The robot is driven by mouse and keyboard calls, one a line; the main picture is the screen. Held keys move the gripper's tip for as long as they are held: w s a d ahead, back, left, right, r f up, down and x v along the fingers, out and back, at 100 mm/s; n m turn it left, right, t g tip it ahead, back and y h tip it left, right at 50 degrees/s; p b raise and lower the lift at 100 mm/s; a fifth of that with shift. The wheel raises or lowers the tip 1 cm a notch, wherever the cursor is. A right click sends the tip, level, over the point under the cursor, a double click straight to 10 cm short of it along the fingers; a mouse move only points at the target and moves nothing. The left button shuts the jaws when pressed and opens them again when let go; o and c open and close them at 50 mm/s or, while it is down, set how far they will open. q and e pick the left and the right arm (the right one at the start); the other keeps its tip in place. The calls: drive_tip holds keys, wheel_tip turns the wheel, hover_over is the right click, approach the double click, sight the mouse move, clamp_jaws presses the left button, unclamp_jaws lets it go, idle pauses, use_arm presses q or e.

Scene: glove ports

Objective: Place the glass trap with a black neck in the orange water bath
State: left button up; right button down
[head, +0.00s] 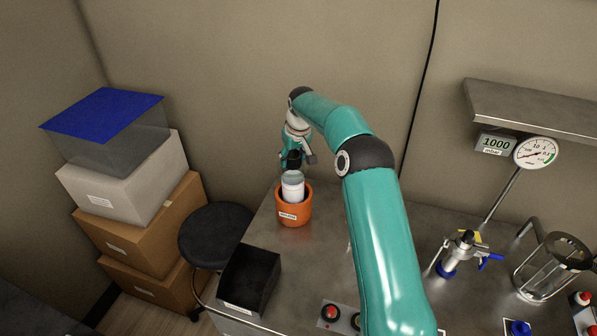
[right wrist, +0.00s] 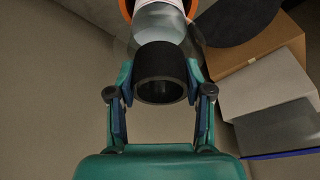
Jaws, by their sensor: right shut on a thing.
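The glass trap has a black neck (right wrist: 162,76), a clear shoulder and a white lower body (head: 292,187). My right gripper (head: 298,159) is shut on the black neck, with one finger on each side of it in the right wrist view (right wrist: 163,95). The trap hangs roughly upright at the orange water bath (head: 293,213), which has a white label on its front. In the head view its lower end lies within the bath's mouth; I cannot tell how deep it sits. The bath's rim also shows behind the trap in the right wrist view (right wrist: 127,8). My left gripper is not in view.
A black open bin (head: 249,278) stands at the bench's left front. A round black stool (head: 214,235) and stacked boxes (head: 135,225) are left of the bench. A gauge (head: 535,152), a valve fitting (head: 461,252) and a glass vessel (head: 548,268) stand at right.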

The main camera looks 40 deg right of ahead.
sight(292, 168)
wheel_tip(292, 168, down, 4)
drive_tip(key=b, duration=0.3)
drive_tip(key=shift+a+f, duration=0.1)
drive_tip(key=shift+s, duration=0.1)
drive_tip(key=shift+c, duration=2.3)
unclamp_jaws()
